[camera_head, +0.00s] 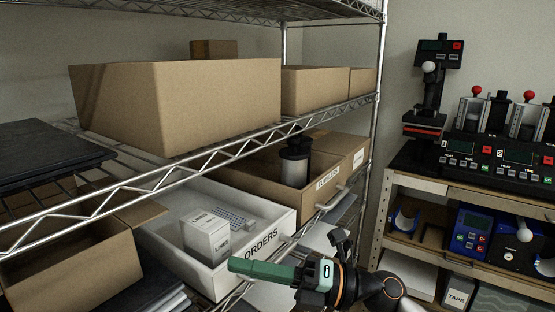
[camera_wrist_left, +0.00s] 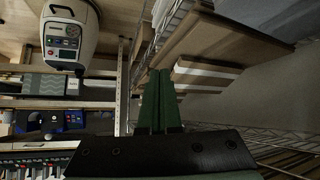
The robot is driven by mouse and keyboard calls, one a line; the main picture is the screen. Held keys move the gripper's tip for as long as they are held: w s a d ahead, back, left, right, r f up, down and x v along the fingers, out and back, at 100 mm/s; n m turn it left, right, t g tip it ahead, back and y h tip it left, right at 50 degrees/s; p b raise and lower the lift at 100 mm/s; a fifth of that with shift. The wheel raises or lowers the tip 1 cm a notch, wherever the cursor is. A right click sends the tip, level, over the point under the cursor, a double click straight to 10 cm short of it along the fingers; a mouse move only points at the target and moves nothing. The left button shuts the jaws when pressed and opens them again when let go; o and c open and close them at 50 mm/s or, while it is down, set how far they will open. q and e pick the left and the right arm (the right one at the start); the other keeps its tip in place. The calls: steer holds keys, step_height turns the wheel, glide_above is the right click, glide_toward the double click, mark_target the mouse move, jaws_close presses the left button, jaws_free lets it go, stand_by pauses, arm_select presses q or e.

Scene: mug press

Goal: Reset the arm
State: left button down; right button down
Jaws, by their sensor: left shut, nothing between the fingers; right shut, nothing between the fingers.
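My right gripper (camera_head: 236,265) shows low in the middle of the head view, its arm coming in from the lower right. Its green fingers point left, closed together and empty, in front of the white bin marked ORDERS (camera_head: 272,236). I cannot tell whether it touches the bin. My left gripper (camera_wrist_left: 159,74) shows only in the left wrist view. Its green fingers lie side by side, shut with nothing between them. A wire shelf edge and a brown board-like surface appear just beyond its tips.
A wire rack (camera_head: 190,154) holds a large cardboard box (camera_head: 180,105) and smaller boxes. The white bin contains a small white box (camera_head: 206,235). At right, a bench (camera_head: 465,190) carries mug presses (camera_head: 497,145), with blue devices (camera_head: 472,232) on the shelf below.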

steer(key=w+d+f+m+t+h+p, duration=0.1)
steer(key=d+f+m+t+h, duration=0.65)
steer(key=m, duration=0.65)
steer(key=w+d+f+m+t+h+p, duration=0.15)
steer(key=d+f+m+t+h, duration=0.35)
steer(key=f+m+t, duration=0.65)
steer(key=s+d+f+m+g+h, duration=0.1)
steer(key=s+d+f+m+g, duration=0.2)
steer(key=s+f, duration=0.3)
steer(key=s+d+f+m+g+h+p, duration=0.1)
steer(key=s+d+f+m+g+h, duration=0.1)
steer(key=s+f+m+g, duration=0.2)
steer(key=s+d+f+m+g+h, duration=0.2)
steer(key=s+d+f+m+g, duration=0.1)
steer(key=s+f, duration=0.6)
steer(key=shift+d+f+m+g, duration=0.35)
steer(key=shift+f+m+g, duration=0.4)
steer(key=shift+m, duration=0.3)
steer(key=shift+w, duration=0.1)
